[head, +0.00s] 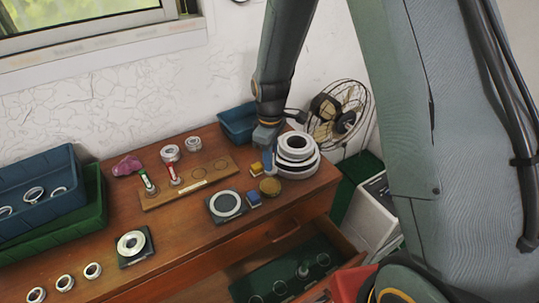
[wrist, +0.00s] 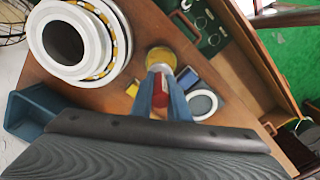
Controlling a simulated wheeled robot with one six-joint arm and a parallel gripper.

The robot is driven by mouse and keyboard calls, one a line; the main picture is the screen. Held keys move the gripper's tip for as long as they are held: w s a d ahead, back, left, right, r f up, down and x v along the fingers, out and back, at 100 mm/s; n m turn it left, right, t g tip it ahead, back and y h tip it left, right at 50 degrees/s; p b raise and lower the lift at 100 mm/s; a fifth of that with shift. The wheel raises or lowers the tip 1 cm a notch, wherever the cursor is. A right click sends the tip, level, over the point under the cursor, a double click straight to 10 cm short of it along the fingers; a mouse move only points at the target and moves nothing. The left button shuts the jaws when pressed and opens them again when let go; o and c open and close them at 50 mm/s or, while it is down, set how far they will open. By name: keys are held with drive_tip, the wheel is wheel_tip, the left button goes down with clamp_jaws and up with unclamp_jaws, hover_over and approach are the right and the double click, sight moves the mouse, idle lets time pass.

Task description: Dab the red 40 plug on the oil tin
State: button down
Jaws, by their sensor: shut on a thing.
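My gripper (wrist: 161,86) has its blue fingers shut on a red plug (wrist: 160,98), whose pale end points down toward the table. In the wrist view the oil tin (wrist: 160,55), a round tin with a yellow-brown top, lies just beyond the fingertips. In the head view the tin (head: 270,187) sits near the table's front edge, and my gripper (head: 268,163) is above and just behind it. The held plug is hidden there. I cannot tell whether the plug touches the tin. Any number on the plug is unreadable.
Stacked white rings (head: 297,155) stand close on the right. Yellow (head: 256,169) and blue (head: 253,198) blocks and a ring on a dark plate (head: 212,205) are at left. A wooden rack (head: 205,180) holds red- and green-marked pieces. An open drawer (head: 240,289) is below.

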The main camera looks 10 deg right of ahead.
drive_tip(key=shift+a+f+b, duration=0.15)
drive_tip(key=shift+f+b, duration=1.65)
drive_tip(key=shift+f, duration=1.05)
drive_tip(key=shift+s+f+b, duration=0.1)
drive_tip(key=shift+f+b, duration=0.25)
drive_tip(key=shift+f, duration=0.25)
drive_tip(key=shift+r, duration=0.1)
drive_tip(key=shift+r+p, duration=2.45)
drive_tip(key=shift+r, duration=1.05)
